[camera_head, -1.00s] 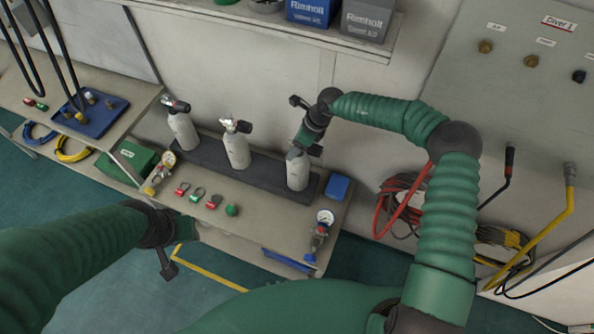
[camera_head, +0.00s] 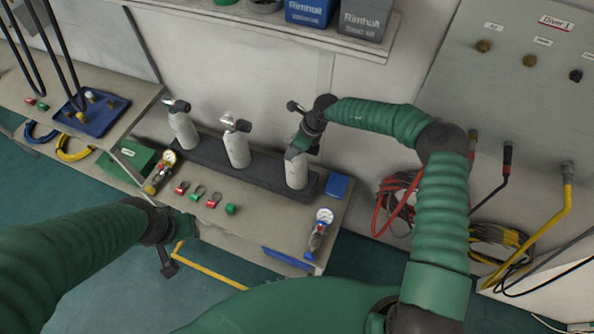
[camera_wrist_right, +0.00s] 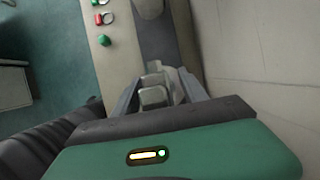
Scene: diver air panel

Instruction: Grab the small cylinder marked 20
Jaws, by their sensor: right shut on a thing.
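Three small grey-white cylinders stand upright in a dark rack (camera_head: 215,167) on the bench: a left one (camera_head: 184,131), a middle one (camera_head: 237,151) and a right one (camera_head: 297,173). Their number marks are too small to read. My right gripper (camera_head: 302,145) is at the top of the right cylinder, shut on its valve end, which the gripper mostly hides. In the right wrist view the jaws (camera_wrist_right: 155,95) close around a pale grey part. The cylinder is still in the rack. My left gripper (camera_head: 180,250) hangs low in front of the bench, away from the cylinders; its fingers are not clear.
Gauged regulators lie on the bench at left (camera_head: 161,172) and right (camera_head: 319,232). Small red and green fittings (camera_head: 198,193) lie in front of the rack, and a blue box (camera_head: 338,186) is right of it. A shelf (camera_head: 290,22) overhangs behind. A hose panel (camera_head: 520,100) is at right.

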